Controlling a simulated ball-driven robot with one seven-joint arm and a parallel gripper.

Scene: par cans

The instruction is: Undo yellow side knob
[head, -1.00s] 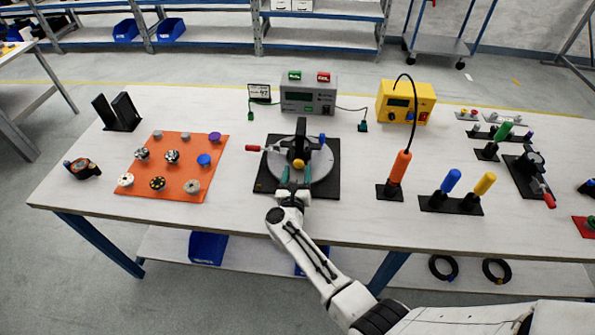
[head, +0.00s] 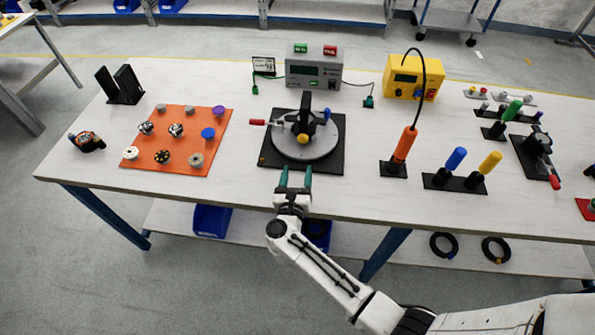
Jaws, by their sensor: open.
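The yellow side knob (head: 302,139) sits on the near side of a black par can bracket (head: 305,115), which stands upright on a round grey plate (head: 322,151). The plate rests on a black square base (head: 268,160) in the middle of the table. My gripper (head: 295,176) is at the base's near edge, in front of the knob and apart from it. Its two teal fingers are open with nothing between them. A blue knob (head: 326,114) shows on the right of the bracket, and a clamp with a red handle (head: 257,122) is at the left.
An orange mat (head: 185,112) with several small parts lies left. An orange screwdriver (head: 404,145) stands right of the base, beside blue (head: 456,159) and yellow (head: 490,162) handled tools. A grey tester (head: 314,72) and a yellow box (head: 413,78) stand behind.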

